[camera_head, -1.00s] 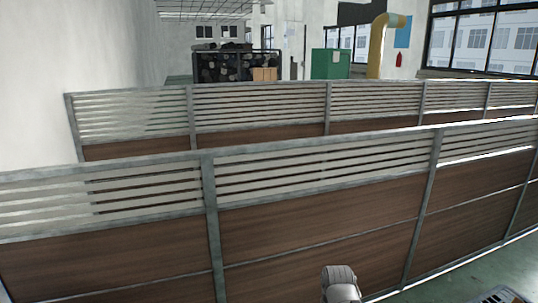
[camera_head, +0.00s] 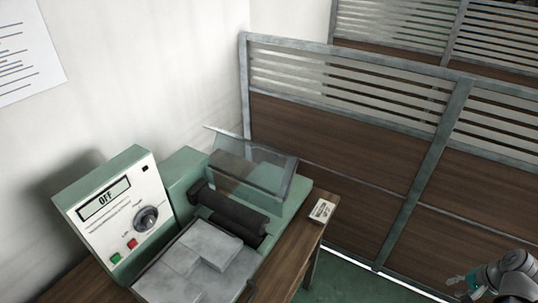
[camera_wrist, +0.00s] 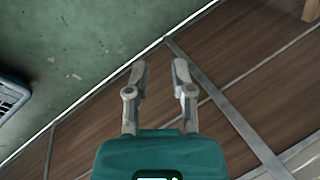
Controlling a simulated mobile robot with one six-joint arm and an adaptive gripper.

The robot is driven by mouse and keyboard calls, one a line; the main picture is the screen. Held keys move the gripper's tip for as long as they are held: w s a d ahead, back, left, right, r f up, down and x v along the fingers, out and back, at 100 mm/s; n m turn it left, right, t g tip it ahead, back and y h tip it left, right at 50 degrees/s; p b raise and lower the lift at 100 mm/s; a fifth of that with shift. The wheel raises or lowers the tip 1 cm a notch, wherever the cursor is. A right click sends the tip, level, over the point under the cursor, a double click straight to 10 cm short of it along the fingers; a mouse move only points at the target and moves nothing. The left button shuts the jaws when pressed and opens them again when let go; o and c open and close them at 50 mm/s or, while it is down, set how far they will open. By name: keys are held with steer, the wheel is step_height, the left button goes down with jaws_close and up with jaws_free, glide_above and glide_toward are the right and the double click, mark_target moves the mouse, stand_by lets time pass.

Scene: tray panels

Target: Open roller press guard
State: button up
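The roller press (camera_head: 180,165) is a green machine on a wooden table at the lower left of the head view. Its guard (camera_head: 250,172) is a clear, tilted panel with a thin frame, standing above and behind the dark rollers (camera_head: 232,212). The rollers show in front of it; I cannot tell how far the guard is open. My gripper (camera_head: 463,285) is at the lower right of the head view, well apart from the press. In the wrist view my gripper (camera_wrist: 160,75) has its two fingers apart with nothing between them.
A control box (camera_head: 118,215) reading OFF has a knob and red and green buttons. A small labelled card (camera_head: 321,211) lies at the table's right edge. A slatted partition (camera_head: 330,140) stands behind, with green floor below.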

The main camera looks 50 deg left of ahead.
mark_target(246, 162)
steer(key=s+a+r+m+g+y+b, duration=0.15)
steer(key=a+m+y+b, duration=0.4)
steer(key=a, duration=2.15)
steer(key=s+a+r+m+g+y+b, duration=0.3)
steer(key=a+y, duration=0.3)
steer(key=a, duration=0.4)
steer(key=s+a+r+m+g+y+b, duration=0.3)
steer(key=s+a+r+m+y+b, duration=0.1)
steer(key=a, duration=0.7)
steer(key=shift+s+a+r+m+y, duration=0.3)
steer(key=shift+s+r+y, duration=0.4)
steer(key=shift+r+y, duration=0.4)
steer(key=shift+r, duration=0.2)
steer(key=shift+h, duration=0.25)
steer(key=p+x, duration=0.5)
steer(key=x, duration=0.8)
steer(key=shift+s+a+r, duration=0.1)
steer(key=shift+a+r, duration=0.05)
steer(key=shift+a, duration=0.1)
jaws_close()
